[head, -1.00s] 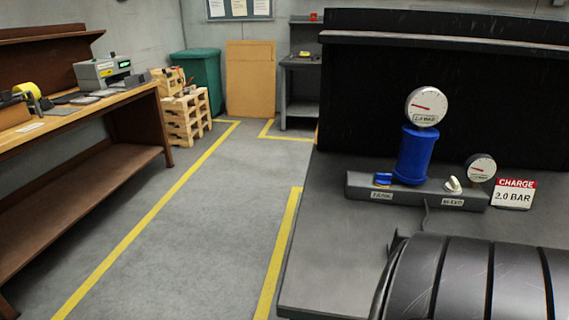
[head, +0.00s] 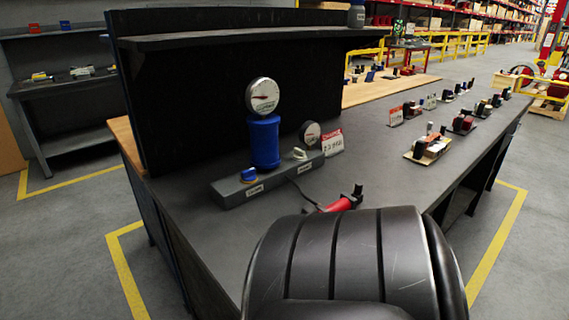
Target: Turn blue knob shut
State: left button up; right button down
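The blue knob (head: 249,175) sits on the left end of a dark grey manifold block (head: 268,180) on the bench. Its exact angle is too small to read. A white knob (head: 300,153) sits near the block's right end. A blue cylinder (head: 264,142) stands upright on the block with a large round gauge (head: 262,96) on top. A smaller gauge (head: 310,133) stands at the right end. Neither of my grippers shows in the head view.
A red and white sign (head: 331,143) stands beside the block. A red tool with a black end (head: 340,204) lies in front. A black back panel (head: 220,100) rises behind. Several small fixtures (head: 430,147) stand to the right. My black ribbed body part covers the bottom centre.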

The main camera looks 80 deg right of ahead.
aim_at(249, 175)
jog(key=i+z, duration=0.15)
jog(key=z, duration=0.3)
jog(key=i+z, duration=0.1)
jog(key=z, duration=0.3)
jog(key=i+z, duration=0.15)
jog(key=z, duration=0.3)
jog(key=i+j+z, duration=0.1)
jog(key=z, duration=0.3)
